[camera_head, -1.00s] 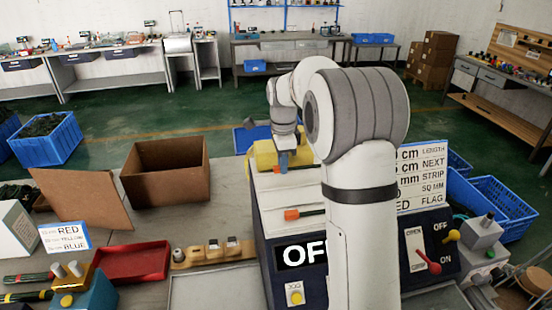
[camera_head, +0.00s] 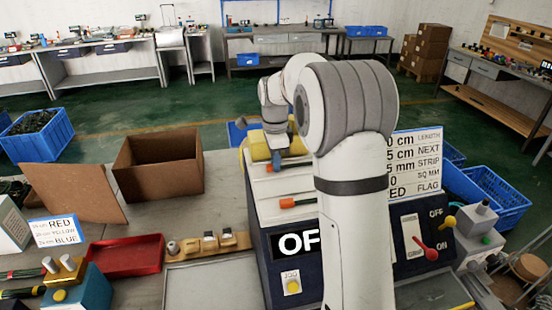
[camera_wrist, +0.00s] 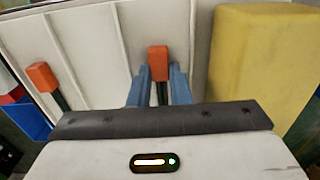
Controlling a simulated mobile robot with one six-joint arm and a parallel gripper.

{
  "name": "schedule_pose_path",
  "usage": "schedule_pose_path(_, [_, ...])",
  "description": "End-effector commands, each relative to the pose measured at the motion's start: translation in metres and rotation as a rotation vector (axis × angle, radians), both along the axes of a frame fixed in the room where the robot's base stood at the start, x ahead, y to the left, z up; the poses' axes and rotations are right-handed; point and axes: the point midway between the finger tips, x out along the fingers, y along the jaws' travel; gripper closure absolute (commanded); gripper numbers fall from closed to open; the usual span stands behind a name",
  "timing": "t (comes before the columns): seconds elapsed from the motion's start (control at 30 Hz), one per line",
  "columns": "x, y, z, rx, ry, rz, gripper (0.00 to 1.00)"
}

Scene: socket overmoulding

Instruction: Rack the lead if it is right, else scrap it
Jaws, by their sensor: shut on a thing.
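My gripper (camera_wrist: 159,90) is shut on a dark green lead with an orange end (camera_wrist: 158,60) in the wrist view. Its blue fingers sit either side of the lead, over a pale, ribbed surface. A second lead with an orange end (camera_wrist: 42,76) lies in a channel to the left, and it also shows in the head view (camera_head: 287,203). In the head view my gripper (camera_head: 276,160) is at the far end of the pale-topped machine (camera_head: 272,215), beside a yellow block (camera_head: 260,148). The lead's far part is hidden.
A white sign (camera_head: 416,165) with length, strip and flag lines is partly hidden by my arm. A lever panel (camera_head: 420,235) and blue crate (camera_head: 490,195) are right.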

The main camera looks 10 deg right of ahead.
Motion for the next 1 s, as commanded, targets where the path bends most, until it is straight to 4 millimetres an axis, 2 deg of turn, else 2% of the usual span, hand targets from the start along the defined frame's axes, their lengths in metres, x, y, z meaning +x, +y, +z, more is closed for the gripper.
schedule_pose_path(0.13, [0.000,0.000,0.001,0.000,0.000,0.000,1.00])
schedule_pose_path(0.17, [0.000,0.000,0.001,0.000,0.000,0.000,0.81])
schedule_pose_path(0.47, [0.000,-0.001,0.001,0.000,0.000,-0.001,0.57])
schedule_pose_path(0.77, [0.001,-0.001,0.005,0.000,-0.002,-0.002,0.57])
schedule_pose_path(1.0, [0.001,-0.001,0.043,0.000,-0.005,-0.002,0.57])
